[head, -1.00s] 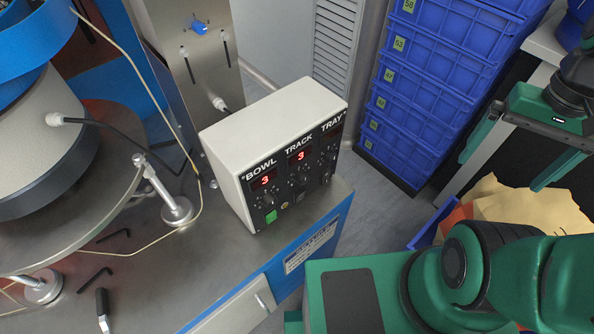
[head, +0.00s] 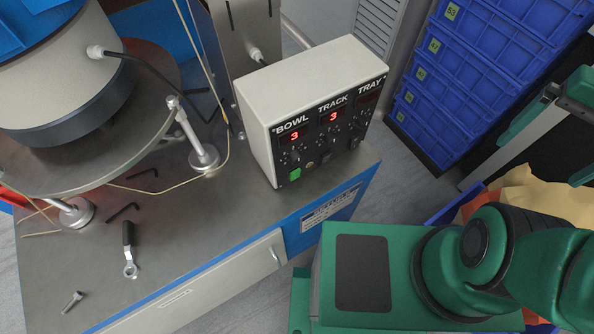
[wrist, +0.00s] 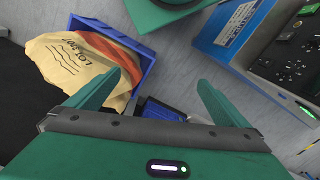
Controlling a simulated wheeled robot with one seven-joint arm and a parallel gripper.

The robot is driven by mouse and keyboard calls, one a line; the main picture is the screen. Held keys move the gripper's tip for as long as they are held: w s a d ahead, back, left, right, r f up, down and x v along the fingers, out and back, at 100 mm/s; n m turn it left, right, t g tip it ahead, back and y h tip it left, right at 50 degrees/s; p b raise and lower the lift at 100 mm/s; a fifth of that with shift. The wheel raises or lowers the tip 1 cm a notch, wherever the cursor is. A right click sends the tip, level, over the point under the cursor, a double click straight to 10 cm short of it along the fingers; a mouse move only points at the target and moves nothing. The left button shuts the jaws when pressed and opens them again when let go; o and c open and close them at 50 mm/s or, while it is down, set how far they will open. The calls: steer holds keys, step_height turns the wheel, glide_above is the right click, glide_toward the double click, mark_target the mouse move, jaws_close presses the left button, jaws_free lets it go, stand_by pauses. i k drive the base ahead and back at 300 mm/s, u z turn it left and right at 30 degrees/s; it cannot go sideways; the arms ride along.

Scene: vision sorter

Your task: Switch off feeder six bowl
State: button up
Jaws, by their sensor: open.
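A cream control box (head: 315,80) stands on the feeder's steel table. Its sloping black panel (head: 330,125) has sections marked BOWL, TRACK and TRAY. The BOWL section has a red display (head: 295,135) reading 3, a knob and a green rocker switch (head: 295,175) at its lower left. The TRACK display (head: 333,117) also reads 3, with a dark switch below. In the wrist view the panel (wrist: 295,48) is at the upper right, partly cut off. My gripper (wrist: 152,92) is open and empty, well apart from the box. No feeder number is legible.
The bowl feeder (head: 70,75) stands left of the box, with cables. A wrench (head: 128,250), hex keys and a bolt (head: 72,302) lie on the steel table (head: 200,225). Blue crates (head: 480,75) are stacked behind right. A blue bin (wrist: 148,65) holds a yellowish bag.

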mark_target(295, 174)
steer(key=u, duration=0.8)
steer(key=k, duration=1.65)
steer(key=z, duration=0.7)
steer(key=i, duration=1)
steer(key=u, duration=0.05)
